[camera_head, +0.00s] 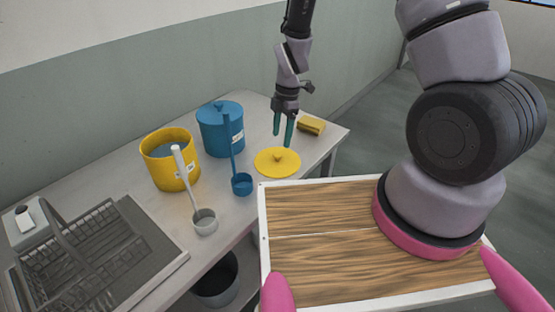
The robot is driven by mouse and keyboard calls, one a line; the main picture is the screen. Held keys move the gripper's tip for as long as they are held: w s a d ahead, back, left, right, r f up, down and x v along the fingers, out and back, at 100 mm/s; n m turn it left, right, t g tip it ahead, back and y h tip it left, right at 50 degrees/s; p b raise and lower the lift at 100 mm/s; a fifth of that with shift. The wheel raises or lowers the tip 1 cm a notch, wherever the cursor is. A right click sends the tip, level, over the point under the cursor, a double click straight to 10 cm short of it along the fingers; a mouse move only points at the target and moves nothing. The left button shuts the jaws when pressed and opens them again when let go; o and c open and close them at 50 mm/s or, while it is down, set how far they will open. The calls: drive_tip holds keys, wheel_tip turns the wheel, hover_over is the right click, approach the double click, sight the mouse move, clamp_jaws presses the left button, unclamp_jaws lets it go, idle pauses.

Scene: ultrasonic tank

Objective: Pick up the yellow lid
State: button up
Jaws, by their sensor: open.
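The open yellow pot (170,171) stands to the left without a cover.
A blue pot with its lid on (220,140) stands behind the blue ladle (242,184). A grey ladle (204,221) is near the front edge. A yellow sponge (311,125) lies right of my gripper. A sink with a rack (80,250) fills the left end.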

sight(277, 153)
drive_tip(key=f, duration=0.3)
drive_tip(key=a+f, duration=0.1)
drive_tip(key=f, duration=0.2)
drive_tip(key=shift+s+a+f, duration=0.1)
drive_tip(key=shift+s+f, duration=0.05)
clamp_jaws()
